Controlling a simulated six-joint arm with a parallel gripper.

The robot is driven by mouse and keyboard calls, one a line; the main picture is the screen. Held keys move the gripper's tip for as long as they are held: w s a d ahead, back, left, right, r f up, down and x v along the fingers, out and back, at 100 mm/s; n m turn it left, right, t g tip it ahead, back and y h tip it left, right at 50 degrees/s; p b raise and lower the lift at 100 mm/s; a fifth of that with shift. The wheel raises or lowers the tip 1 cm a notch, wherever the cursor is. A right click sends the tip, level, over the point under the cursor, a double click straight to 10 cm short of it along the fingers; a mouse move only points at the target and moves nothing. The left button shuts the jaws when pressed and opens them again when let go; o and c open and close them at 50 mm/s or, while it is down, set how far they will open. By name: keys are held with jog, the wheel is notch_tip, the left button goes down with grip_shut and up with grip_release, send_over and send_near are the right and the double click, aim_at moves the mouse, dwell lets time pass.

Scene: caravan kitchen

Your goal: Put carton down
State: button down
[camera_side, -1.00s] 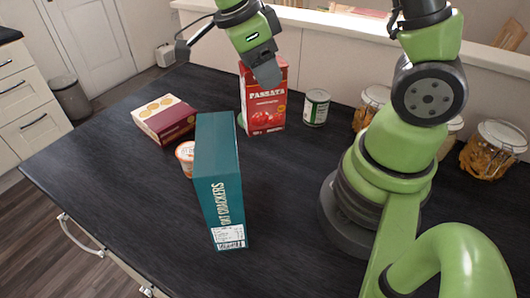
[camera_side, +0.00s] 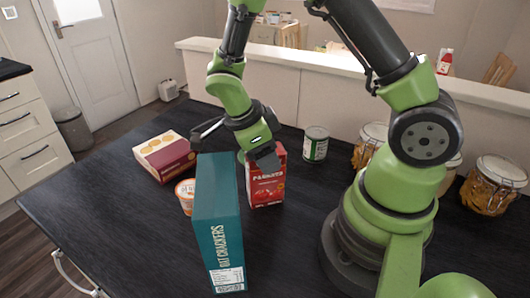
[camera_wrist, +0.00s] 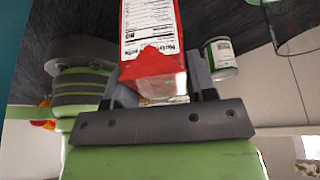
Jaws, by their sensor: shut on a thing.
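The carton is a red passata carton (camera_side: 267,186), upright at the middle of the counter, behind and right of the teal cracker box. My gripper (camera_side: 256,157) is shut on its upper part from above. In the wrist view, the carton (camera_wrist: 152,55) sits between the two fingers (camera_wrist: 155,88), with its white nutrition label showing. Whether the carton's base touches the counter, I cannot tell.
A teal oat cracker box (camera_side: 217,215) stands close in front left. A small tub (camera_side: 186,197) and a maroon-and-cream box (camera_side: 165,157) lie beyond it. A green-labelled can (camera_side: 315,145) and glass jars (camera_side: 492,186) stand behind right. The dark counter (camera_side: 290,240) is clear in front.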

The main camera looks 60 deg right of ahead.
jog(key=shift+f, duration=0.1)
jog(key=shift+c, duration=2.3)
grip_release()
jog(key=v, duration=1.1)
jog(key=s+a+r+n+t+y, duration=0.1)
jog(key=s+r+n+t, duration=0.4)
jog(key=n, duration=0.6)
jog(key=s+a+r+n+t+y, duration=0.1)
jog(key=s+r+n+t+y, duration=0.3)
jog(key=n, duration=0.8)
notch_tip(320, 180, up, 2)
jog(key=s+t, duration=0.1)
jog(key=s, duration=0.1)
jog(key=shift+s+a, duration=0.3)
jog(key=shift+s, duration=0.05)
